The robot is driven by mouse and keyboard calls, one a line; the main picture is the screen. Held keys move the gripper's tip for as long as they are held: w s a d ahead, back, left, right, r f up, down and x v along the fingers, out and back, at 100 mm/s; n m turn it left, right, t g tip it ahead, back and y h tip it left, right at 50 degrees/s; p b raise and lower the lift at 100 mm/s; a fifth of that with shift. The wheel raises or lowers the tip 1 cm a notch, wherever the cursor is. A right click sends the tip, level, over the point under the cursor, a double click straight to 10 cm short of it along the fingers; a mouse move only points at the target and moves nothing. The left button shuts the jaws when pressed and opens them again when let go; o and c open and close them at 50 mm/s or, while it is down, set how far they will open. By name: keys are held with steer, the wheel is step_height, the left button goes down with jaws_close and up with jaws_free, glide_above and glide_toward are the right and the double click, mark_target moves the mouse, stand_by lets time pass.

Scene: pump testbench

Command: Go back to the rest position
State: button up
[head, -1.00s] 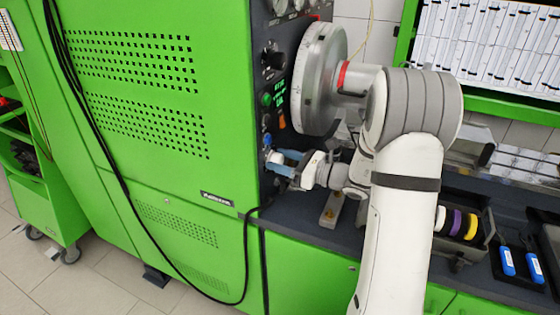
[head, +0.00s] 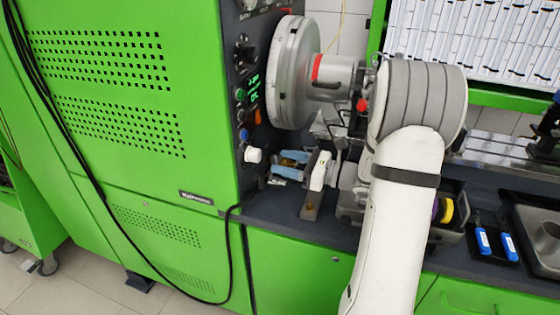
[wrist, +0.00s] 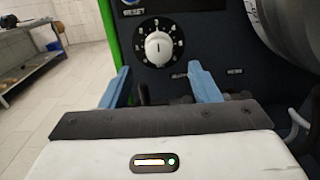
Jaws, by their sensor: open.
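My gripper (head: 280,164) shows in the head view just right of the dark control panel (head: 247,110) of the green testbench (head: 130,70). Its two blue fingers are apart, with nothing between them. In the wrist view my gripper (wrist: 160,78) faces the panel, with the white numbered dial (wrist: 158,47) seen beyond and between the fingertips. The white knob (head: 252,155) stands clear of the fingers in the head view. My forearm hides part of the bench top.
A large metal disc (head: 297,75) juts out above my gripper. A dark worktop (head: 280,213) runs below, with a small block (head: 311,208) on it. Blue-handled tools (head: 483,241) and a metal sink (head: 540,222) are at the right. Open floor shows left in the wrist view.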

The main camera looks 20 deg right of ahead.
steer(key=shift+a, duration=0.1)
steer(key=s+a+r+n+g+h+p, duration=0.1)
steer(key=s+a+n+g+h, duration=0.2)
steer(key=s+a+n+g, duration=0.35)
steer(key=s+a+r+n+g+h+p, duration=0.15)
steer(key=s+a+n+g, duration=0.25)
steer(key=s+a+n, duration=0.45)
steer(key=s+d+r+n+t+h+p, duration=0.1)
steer(key=s+d+n+t+h+p, duration=0.1)
steer(key=s+d+n+h, duration=0.7)
steer(key=shift+s+r+n+h, duration=0.15)
steer(key=shift+r+n+h, duration=0.2)
steer(key=shift+n+h, duration=0.3)
steer(key=shift+c, duration=0.3)
